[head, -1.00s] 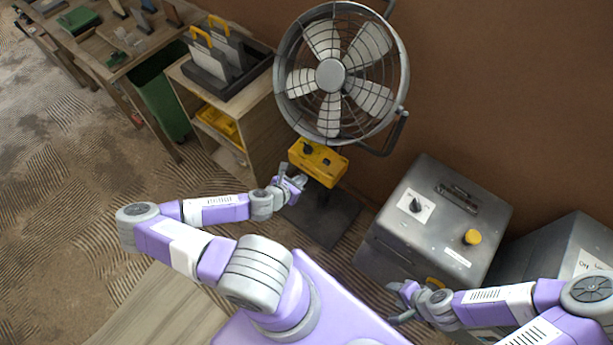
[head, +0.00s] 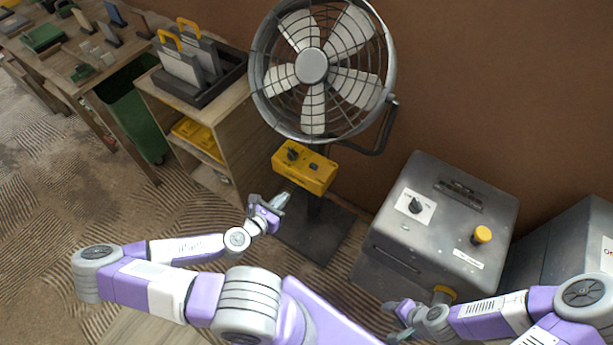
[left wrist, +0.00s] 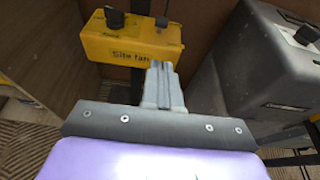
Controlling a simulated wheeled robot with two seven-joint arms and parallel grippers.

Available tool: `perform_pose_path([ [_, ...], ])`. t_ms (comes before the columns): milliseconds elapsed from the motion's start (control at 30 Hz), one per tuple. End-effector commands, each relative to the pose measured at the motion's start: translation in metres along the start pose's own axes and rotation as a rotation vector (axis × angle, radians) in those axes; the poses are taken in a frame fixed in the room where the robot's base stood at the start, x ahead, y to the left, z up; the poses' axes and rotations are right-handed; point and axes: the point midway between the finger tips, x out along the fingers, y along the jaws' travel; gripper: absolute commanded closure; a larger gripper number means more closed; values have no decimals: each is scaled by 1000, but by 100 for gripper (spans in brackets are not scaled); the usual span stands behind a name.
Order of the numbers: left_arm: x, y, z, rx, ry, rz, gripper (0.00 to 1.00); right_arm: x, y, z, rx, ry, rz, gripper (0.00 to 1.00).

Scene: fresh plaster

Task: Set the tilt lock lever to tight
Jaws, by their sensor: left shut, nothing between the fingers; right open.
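The grey fan (head: 311,66) stands by the brown wall in a round wire guard on a bent yoke (head: 385,133). A yellow control box (head: 304,167) with dark knobs sits below it on the stand; it also shows in the left wrist view (left wrist: 130,44), with blurred lettering. I cannot make out a tilt lock lever for certain in either view. My left gripper (head: 281,200) is shut and empty, just below and left of the yellow box, apart from it. Its closed fingers (left wrist: 163,84) point toward the box's lower right. My right gripper (head: 391,320) is open and empty, in front of the grey cabinet.
The grey metal cabinet (head: 440,225) with a dial and yellow knob stands right of the fan. Another grey cabinet (head: 570,250) is at the far right. A wooden shelf (head: 215,125) and a workbench (head: 75,70) stand left. Floor at the left is clear.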

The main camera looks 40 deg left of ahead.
Motion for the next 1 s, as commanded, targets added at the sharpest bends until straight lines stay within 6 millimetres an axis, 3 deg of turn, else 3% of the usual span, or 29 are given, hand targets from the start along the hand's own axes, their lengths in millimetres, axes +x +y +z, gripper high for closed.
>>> perform_pose_path([
  [267, 3, 0, -1, 1, 1, -1, 100, 2, 1, 0, 0, 0, 0, 51],
  [467, 18, 0, -4, 5, 0, -4, 100, 20, 7, -1, 0, 0, 0, 51],
  [1000, 108, -1, 0, 5, -1, -3, 100, 54, 20, -2, 0, 0, 0, 51],
])
